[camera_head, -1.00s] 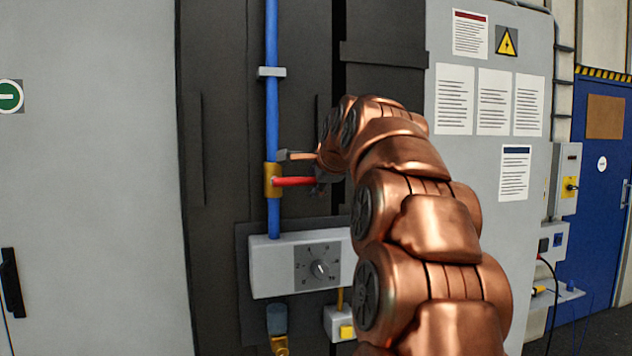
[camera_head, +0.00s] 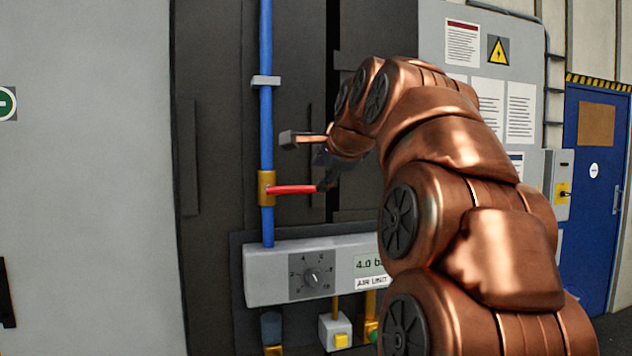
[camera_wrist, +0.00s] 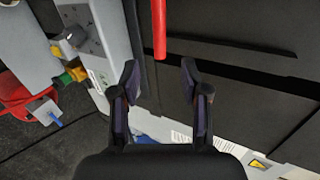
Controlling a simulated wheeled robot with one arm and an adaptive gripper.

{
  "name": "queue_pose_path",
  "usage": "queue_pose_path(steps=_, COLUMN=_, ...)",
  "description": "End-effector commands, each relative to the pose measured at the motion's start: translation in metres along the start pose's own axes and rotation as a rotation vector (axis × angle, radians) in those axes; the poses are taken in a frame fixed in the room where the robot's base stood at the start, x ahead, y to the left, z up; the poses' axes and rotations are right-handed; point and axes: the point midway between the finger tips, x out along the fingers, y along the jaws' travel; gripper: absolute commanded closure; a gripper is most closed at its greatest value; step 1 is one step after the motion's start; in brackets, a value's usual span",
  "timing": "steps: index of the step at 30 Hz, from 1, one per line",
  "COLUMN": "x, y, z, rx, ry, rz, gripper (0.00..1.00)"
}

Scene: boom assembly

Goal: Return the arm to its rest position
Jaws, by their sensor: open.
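My copper arm (camera_head: 455,140) reaches up from the lower right and bends over toward the dark wall panel. My gripper (camera_wrist: 160,72) is open, with two dark fingers spread and nothing between them. In the head view its dark fingers are partly visible near the right end of a red valve handle (camera_head: 292,189). The handle points sideways from a brass valve (camera_head: 267,188) on a vertical blue pipe (camera_head: 266,110). In the wrist view the red handle (camera_wrist: 159,28) lies ahead of the fingertips and looks apart from them.
A grey air unit (camera_head: 270,276) with a dial and a 4.0 display sits below the valve. A small box with a yellow button (camera_head: 341,341) hangs under it. A grey cabinet (camera_head: 90,180) stands left, a blue door (camera_head: 590,220) right.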

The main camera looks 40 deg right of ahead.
Motion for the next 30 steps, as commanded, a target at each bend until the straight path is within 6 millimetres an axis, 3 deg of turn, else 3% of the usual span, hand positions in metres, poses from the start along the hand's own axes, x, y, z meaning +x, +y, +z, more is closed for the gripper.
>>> queue_pose_path(steps=6, x=-0.022, y=-0.001, z=0.000, rx=0.000, ry=0.001, rz=-0.005, gripper=0.55)
queue_pose_path(steps=24, x=-0.022, y=0.001, z=0.001, rx=-0.004, ry=-0.001, rz=0.001, gripper=0.55)
queue_pose_path(steps=27, x=-0.016, y=0.010, z=0.011, rx=-0.041, ry=-0.017, rz=0.027, gripper=0.55)
queue_pose_path(steps=30, x=-0.005, y=0.033, z=0.033, rx=-0.127, ry=-0.055, rz=0.082, gripper=0.55)
